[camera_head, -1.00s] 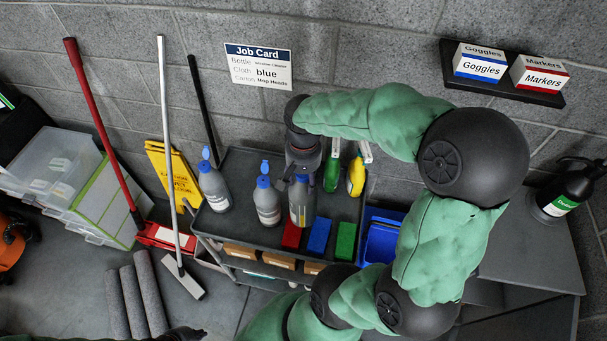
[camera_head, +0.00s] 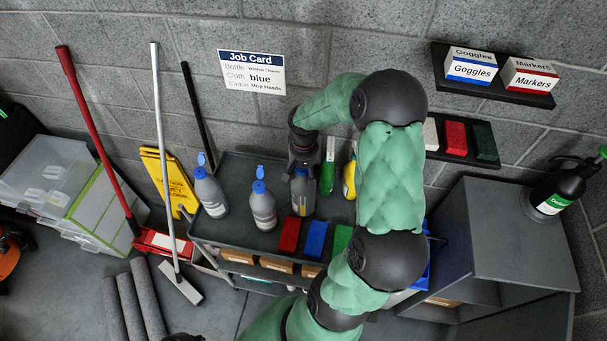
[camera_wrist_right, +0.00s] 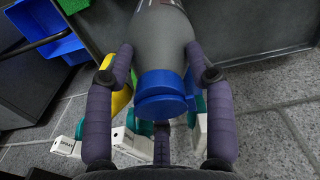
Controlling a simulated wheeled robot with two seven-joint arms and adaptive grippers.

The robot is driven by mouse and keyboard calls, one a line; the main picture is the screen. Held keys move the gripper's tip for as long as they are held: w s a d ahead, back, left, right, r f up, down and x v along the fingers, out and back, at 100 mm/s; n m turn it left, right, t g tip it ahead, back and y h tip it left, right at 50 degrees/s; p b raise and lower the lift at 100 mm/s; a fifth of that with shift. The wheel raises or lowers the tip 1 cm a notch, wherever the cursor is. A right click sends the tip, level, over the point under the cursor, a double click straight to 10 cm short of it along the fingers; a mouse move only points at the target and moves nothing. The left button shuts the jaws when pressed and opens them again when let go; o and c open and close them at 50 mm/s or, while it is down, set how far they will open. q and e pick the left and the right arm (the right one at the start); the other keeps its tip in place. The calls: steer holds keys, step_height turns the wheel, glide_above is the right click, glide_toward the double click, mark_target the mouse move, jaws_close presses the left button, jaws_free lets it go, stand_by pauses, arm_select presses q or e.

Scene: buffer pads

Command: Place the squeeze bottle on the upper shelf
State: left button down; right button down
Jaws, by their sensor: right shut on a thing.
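My right gripper (camera_head: 301,157) is shut on a grey squeeze bottle (camera_head: 303,198) over the back part of the black cart top (camera_head: 235,168). In the right wrist view the bottle (camera_wrist_right: 160,35) sits between both fingers, its blue cap (camera_wrist_right: 163,95) towards the camera. The bottle looks upright; I cannot tell how far its base is above the cart. Two similar grey bottles with blue tops stand to its left, one in the middle (camera_head: 263,208) and one at the left (camera_head: 211,195). An upper wall shelf (camera_head: 490,86) carries Goggles and Markers boxes.
Red (camera_head: 289,236), blue (camera_head: 315,240) and green blocks line the cart's front. A green bottle (camera_head: 327,178) and a yellow bottle (camera_head: 349,180) stand right of the held bottle. A lower wall shelf (camera_head: 455,155) holds coloured blocks. My right arm covers the cart's right side.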

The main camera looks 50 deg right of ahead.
steer(key=shift+w+d+f, duration=0.1)
steer(key=shift+f, duration=0.65)
steer(key=c, duration=0.9)
jaws_free()
steer(key=shift+f, duration=0.15)
steer(key=o, duration=0.5)
steer(key=shift+c, duration=0.2)
